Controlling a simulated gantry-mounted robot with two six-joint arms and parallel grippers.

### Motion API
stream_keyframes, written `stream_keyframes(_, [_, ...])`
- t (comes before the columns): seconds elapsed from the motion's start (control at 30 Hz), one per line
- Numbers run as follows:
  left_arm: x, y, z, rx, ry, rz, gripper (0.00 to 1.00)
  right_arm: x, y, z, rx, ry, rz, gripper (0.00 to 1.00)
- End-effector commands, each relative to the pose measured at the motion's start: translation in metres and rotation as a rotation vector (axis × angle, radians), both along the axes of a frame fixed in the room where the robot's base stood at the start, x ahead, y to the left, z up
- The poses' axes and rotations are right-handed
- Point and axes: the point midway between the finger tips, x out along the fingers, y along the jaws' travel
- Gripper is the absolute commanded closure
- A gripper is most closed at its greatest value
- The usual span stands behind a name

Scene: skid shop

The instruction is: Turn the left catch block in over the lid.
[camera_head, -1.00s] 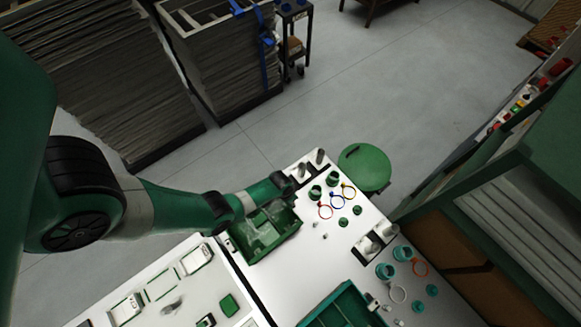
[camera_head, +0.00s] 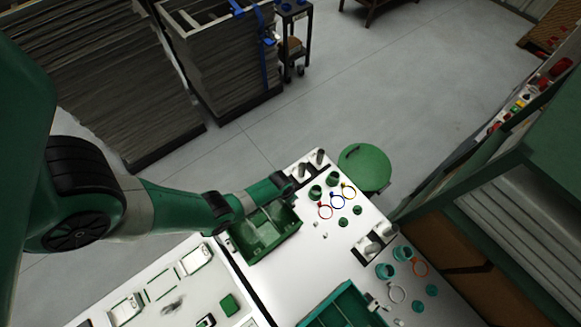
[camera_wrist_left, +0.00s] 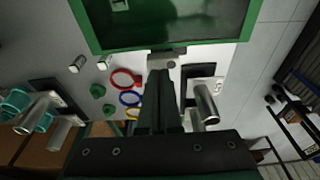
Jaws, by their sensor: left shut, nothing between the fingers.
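A green box (camera_head: 285,243) stands on the white bench in the head view, its top partly covered by my left arm. In the wrist view its green rim (camera_wrist_left: 105,47) surrounds a dark, glossy top face, and I cannot tell lid from interior. A small dark block (camera_wrist_left: 170,52) sits at the middle of the near rim, probably a catch block; its exact turn is unclear. My left gripper (camera_wrist_left: 163,72) is shut and empty, its tips close to this block; contact is unclear. In the head view the left gripper (camera_head: 284,181) is over the box's far end. My right gripper is not in view.
Red, blue and yellow rings (camera_head: 325,211) and green caps lie right of the box. Metal posts (camera_head: 319,157) stand at the bench's far corner, beside the gripper. A second green box (camera_head: 345,300) is nearer. White panels (camera_head: 195,260) lie on the left bench.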

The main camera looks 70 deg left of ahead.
Motion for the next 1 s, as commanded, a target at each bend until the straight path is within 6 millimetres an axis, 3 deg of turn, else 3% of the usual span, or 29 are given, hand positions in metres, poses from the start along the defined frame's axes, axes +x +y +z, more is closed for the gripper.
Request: stream_keyframes(1.0, [0.000,0.000,-0.010,0.000,0.000,0.000,1.00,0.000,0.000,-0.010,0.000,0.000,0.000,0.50])
